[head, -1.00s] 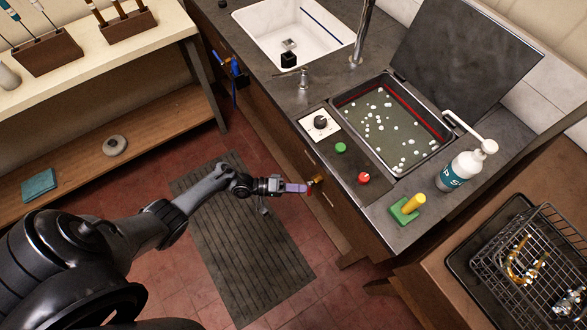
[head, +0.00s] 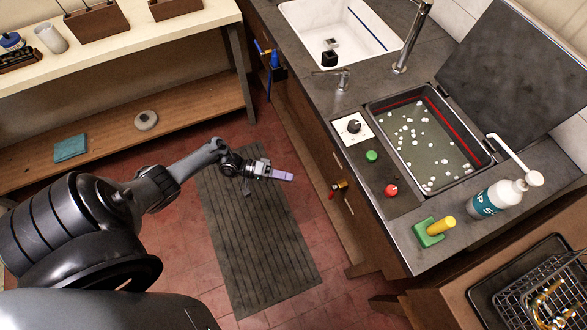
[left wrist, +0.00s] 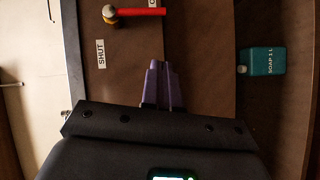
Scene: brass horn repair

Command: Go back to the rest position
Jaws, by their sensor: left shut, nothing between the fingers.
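My left gripper (head: 291,177) hangs in the air over the ribbed floor mat, left of the sink cabinet. Its purple fingers are shut and empty. They also show close together in the left wrist view (left wrist: 160,68), pointing toward the cabinet front. A brass valve (head: 341,185) with a red part sticks out of the cabinet front, a clear gap to the right of the fingertips. In the left wrist view the valve's red handle (left wrist: 142,12) lies apart from the fingers, near a label reading SHUT (left wrist: 101,54). My right gripper is not in view.
The grey ribbed mat (head: 255,245) lies on the red tile floor. The counter (head: 310,95) holds a white sink, an open tank (head: 425,140) and a soap bottle (head: 495,198). A shelf bench (head: 100,130) stands at left. A wire basket (head: 540,295) sits at lower right.

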